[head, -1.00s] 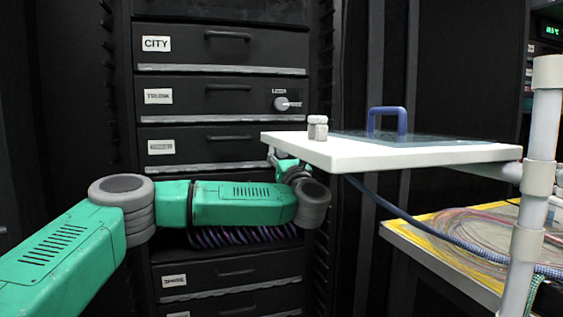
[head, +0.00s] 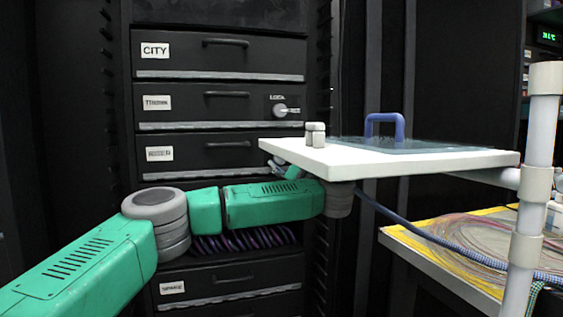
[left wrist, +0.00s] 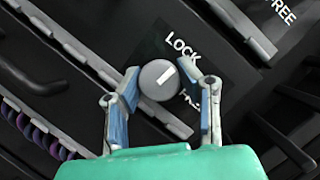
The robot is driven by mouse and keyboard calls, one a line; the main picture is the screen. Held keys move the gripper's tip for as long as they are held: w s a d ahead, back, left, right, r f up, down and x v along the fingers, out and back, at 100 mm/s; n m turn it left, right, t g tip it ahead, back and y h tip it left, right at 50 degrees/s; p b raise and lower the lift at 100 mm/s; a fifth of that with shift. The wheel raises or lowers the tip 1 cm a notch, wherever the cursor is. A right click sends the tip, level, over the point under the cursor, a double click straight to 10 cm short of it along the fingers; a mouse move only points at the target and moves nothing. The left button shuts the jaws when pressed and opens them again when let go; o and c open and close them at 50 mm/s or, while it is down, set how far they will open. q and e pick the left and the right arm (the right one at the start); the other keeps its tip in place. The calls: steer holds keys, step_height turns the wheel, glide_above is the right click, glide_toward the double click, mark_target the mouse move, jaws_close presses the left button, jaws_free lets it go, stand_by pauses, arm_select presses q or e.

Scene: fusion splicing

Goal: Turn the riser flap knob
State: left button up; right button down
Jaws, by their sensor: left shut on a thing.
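In the left wrist view, a round grey knob (left wrist: 157,84) with a white pointer mark sits on a black panel, just below a LOCK label (left wrist: 183,46). My left gripper (left wrist: 161,78) has its blue-padded fingers closed on the knob's two sides. A second label below the knob is partly covered by the right finger. In the head view, my left gripper (head: 284,170) is mostly hidden under the white shelf, and the knob it holds is hidden there. The riser drawer (head: 205,153) has a blurred label at its left. My right gripper is not in view.
A white pole (head: 534,190) and a cable tray (head: 425,255) stand at right.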

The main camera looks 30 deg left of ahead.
arm_select(q)
steer(key=shift+n+g, duration=0.4)
steer(key=shift+n, duration=0.2)
steer(key=shift+f, duration=0.1)
steer(key=o, duration=1.1)
steer(key=shift+s+a, duration=0.1)
steer(key=shift+s, duration=0.1)
steer(key=shift+o, duration=0.2)
